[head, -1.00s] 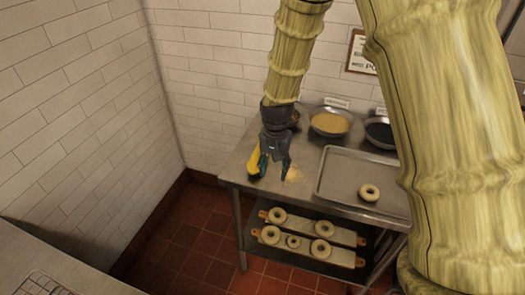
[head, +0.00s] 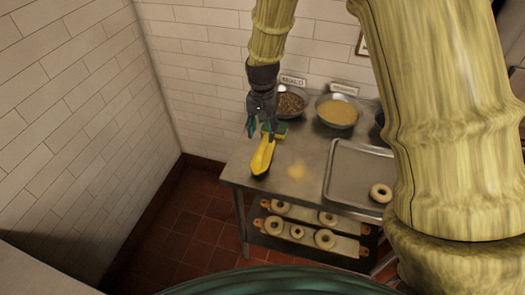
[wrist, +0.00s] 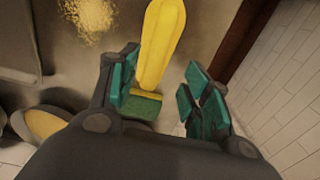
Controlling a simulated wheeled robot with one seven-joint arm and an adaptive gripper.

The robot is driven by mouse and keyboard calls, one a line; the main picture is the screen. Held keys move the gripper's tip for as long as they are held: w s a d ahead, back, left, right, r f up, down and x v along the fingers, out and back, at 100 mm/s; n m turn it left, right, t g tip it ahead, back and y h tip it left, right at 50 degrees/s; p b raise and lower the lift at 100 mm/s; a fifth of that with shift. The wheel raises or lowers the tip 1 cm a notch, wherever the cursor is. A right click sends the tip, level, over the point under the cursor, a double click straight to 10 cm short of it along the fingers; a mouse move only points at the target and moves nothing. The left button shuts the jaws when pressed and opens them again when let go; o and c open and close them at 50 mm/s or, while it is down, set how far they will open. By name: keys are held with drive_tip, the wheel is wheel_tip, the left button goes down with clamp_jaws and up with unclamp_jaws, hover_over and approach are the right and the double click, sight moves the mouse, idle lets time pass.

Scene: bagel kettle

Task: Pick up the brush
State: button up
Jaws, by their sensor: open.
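The brush lies near the left edge of the steel table (head: 312,160). Its yellow handle (head: 262,156) points toward the table's front, and its green head is at the back, by my gripper (head: 262,123). In the wrist view the yellow handle (wrist: 161,42) runs away from the camera, and the green head (wrist: 140,107) is partly hidden by the left finger. My gripper (wrist: 163,85) is open, its teal-padded fingers on either side of the brush in that view. Nothing is held. I cannot tell whether the fingers are level with the brush or above it.
Yellow crumbs (head: 297,171) lie right of the brush. A tray (head: 340,185) with one bagel (head: 381,193) is farther right. Bowls of brown bits (head: 290,101) and yellow grain (head: 338,112) stand behind. The wall is close at left.

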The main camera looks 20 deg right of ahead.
sight(263, 144)
drive_tip(key=shift+d+f, duration=0.1)
drive_tip(key=shift+f, duration=0.55)
drive_tip(key=shift+s+f+p, duration=0.3)
drive_tip(key=shift+f+p, duration=0.4)
drive_tip(key=shift+p, duration=0.05)
drive_tip(key=shift+s+f+p, duration=0.15)
drive_tip(key=shift+f+p, duration=0.65)
drive_tip(key=shift+f, duration=1.2)
clamp_jaws()
drive_tip(key=shift+r, duration=0.1)
